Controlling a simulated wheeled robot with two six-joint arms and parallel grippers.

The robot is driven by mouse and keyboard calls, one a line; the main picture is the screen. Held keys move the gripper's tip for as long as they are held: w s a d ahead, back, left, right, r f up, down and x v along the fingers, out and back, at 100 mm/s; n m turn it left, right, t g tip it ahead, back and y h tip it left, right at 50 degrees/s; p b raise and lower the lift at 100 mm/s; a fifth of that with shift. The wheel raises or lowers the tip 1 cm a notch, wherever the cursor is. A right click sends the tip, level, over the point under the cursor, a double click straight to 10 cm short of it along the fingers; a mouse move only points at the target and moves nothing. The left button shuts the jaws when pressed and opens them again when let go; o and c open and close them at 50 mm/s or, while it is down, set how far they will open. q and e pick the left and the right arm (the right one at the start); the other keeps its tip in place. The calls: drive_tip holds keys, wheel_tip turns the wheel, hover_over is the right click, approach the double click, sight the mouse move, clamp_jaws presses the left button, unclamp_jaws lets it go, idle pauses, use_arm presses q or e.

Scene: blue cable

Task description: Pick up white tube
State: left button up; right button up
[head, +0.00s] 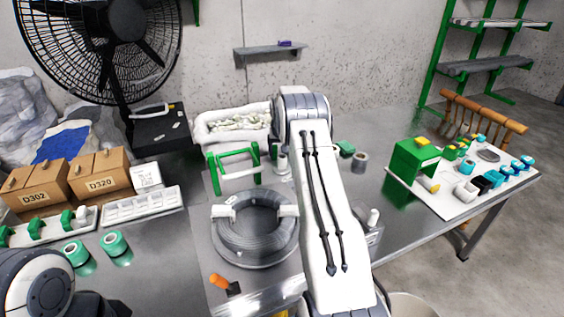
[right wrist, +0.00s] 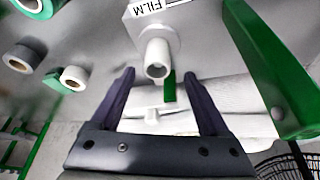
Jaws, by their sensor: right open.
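A white tube (right wrist: 157,57) with an open round end shows in the right wrist view, beside a white piece labelled FILM (right wrist: 160,8). My right gripper (right wrist: 158,75) is open, with its two dark fingers apart on either side below the tube's open end. Nothing is held between them. In the head view my right arm reaches to the back of the table and hides most of its gripper. A small white upright piece (head: 282,162) shows beside the arm there; I cannot tell if it is the same tube. My left gripper is not in view.
A green frame (head: 234,166) stands just left of the arm's end. A white bin (head: 232,138) is behind it and a grey cable coil (head: 256,222) in front. Tape rolls (head: 360,160) lie to the right.

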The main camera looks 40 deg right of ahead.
sight(282, 160)
drive_tip(key=shift+s+p+x, duration=0.1)
drive_tip(key=shift+p+x, duration=0.15)
drive_tip(key=shift+x, duration=1.15)
drive_tip(key=shift+s+p+x, duration=0.15)
drive_tip(key=shift+p+x, duration=0.1)
drive_tip(key=shift+x, duration=1.1)
drive_tip(key=shift+d, duration=0.15)
clamp_jaws()
